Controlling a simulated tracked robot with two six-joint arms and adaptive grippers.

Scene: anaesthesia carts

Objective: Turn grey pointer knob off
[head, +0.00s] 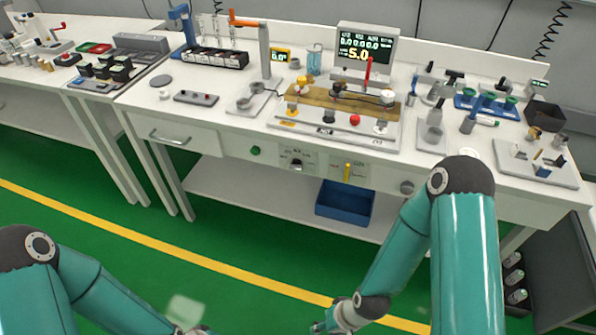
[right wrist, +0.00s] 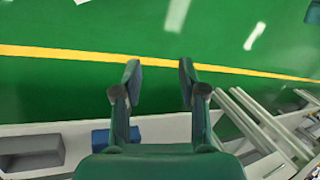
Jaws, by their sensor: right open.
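A small pointer knob (head: 297,164), dark grey in this light, sits on a labelled plate on the front panel of the bench in the head view. Its exact pointing direction is too small to read. My right gripper (head: 318,327) is low at the bottom edge of the head view, in front of and below the bench, well apart from the knob. In the right wrist view my right gripper (right wrist: 160,80) has its two fingers spread with nothing between them, over green floor. My left arm comes in at lower left; its gripper is cut off by the bottom edge.
The same panel carries a green button (head: 255,150), a yellow handle (head: 347,172) and a round grey knob (head: 406,187). A drawer (head: 170,138) is at left. A blue bin (head: 345,202) stands on the lower shelf. The green floor before the bench is clear.

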